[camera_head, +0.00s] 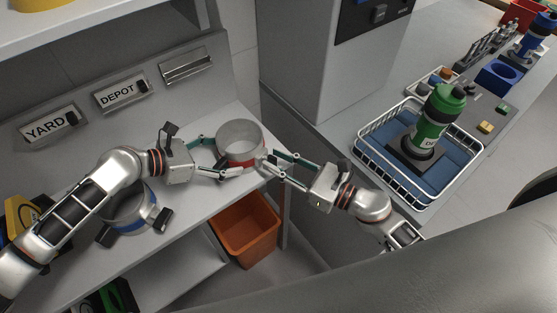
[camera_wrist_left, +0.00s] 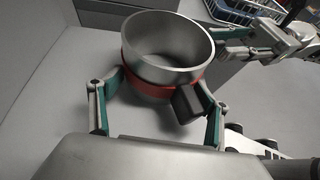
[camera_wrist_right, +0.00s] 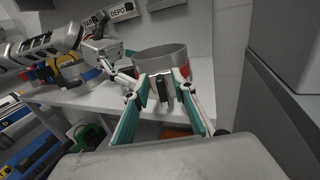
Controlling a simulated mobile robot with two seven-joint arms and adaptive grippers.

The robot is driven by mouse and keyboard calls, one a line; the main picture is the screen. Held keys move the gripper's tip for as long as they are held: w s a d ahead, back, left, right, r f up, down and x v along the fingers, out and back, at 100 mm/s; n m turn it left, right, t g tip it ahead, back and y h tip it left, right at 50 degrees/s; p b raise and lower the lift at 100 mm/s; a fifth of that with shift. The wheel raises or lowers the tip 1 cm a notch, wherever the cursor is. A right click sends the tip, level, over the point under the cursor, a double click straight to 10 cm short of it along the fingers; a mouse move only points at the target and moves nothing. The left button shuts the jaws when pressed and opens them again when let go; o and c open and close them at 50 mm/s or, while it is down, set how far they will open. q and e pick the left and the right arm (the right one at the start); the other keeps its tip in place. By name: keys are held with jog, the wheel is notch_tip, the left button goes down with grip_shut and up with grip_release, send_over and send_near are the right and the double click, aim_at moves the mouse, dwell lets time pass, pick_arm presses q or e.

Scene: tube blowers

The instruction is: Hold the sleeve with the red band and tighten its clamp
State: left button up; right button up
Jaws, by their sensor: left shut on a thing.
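The grey metal sleeve with the red band (camera_head: 240,135) stands upright at the shelf's edge, open end up. It also shows in the left wrist view (camera_wrist_left: 168,40), with the red band (camera_wrist_left: 150,82) around it. My left gripper (camera_head: 215,155) is shut on the sleeve, one finger on each side. A dark clamp block (camera_wrist_left: 188,103) sits at the band, near the left gripper's right finger. My right gripper (camera_head: 268,164) is at the sleeve's right side. In the right wrist view its fingers (camera_wrist_right: 162,84) are apart, on either side of a dark clamp part (camera_wrist_right: 161,92).
A sleeve with a blue band (camera_head: 130,212) stands under my left arm. Signs YARD (camera_head: 47,124) and DEPOT (camera_head: 122,93) are on the back panel. An orange bin (camera_head: 246,230) is below the shelf. A white wire basket (camera_head: 375,165) holds a green bottle (camera_head: 435,118) at right.

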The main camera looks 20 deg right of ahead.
pick_arm(q)
jog(key=shift+f, duration=0.1)
pick_arm(e)
grip_shut()
jog(key=m, duration=0.5)
jog(key=w+d+m, duration=0.1)
jog(key=m, duration=0.2)
jog(key=shift+f, duration=0.2)
jog(key=m, duration=0.4)
jog(key=shift+w+d+f+m, duration=0.1)
jog(key=shift+d+f+m, duration=0.05)
jog(key=shift+f+m, duration=0.2)
jog(key=m, duration=0.5)
jog(key=shift+f, duration=0.4)
jog(key=shift+m, duration=0.25)
